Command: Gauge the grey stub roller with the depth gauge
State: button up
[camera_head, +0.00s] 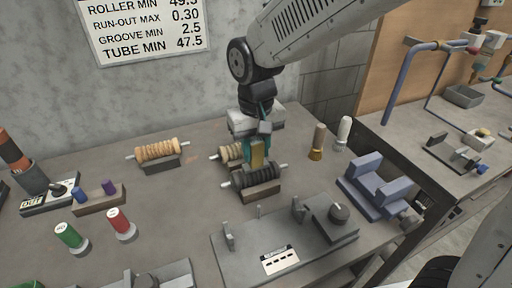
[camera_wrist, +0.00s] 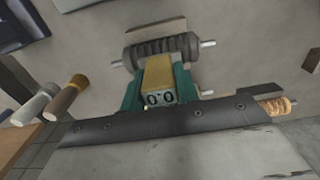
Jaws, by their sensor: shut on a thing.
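The grey stub roller (camera_head: 252,178) is dark and grooved, with pale shaft ends, and rests on a low stand on the bench. It also shows at the top of the wrist view (camera_wrist: 160,50). My gripper (camera_head: 257,152) is above it with teal fingers shut on the yellow depth gauge (camera_head: 258,159).
A tan roller (camera_head: 229,154) is partly hidden behind my gripper. An orange roller (camera_head: 158,151) stands to the left. Two upright handled tools (camera_head: 318,141) and a blue V-shaped cradle (camera_head: 374,186) are to the right. A grey fixture plate (camera_head: 238,262) lies in front.

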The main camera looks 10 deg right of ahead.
jog(key=shift+f, duration=0.4)
dwell(1.3)
jog(key=shift+r, duration=0.1)
jog(key=shift+r, duration=3.5)
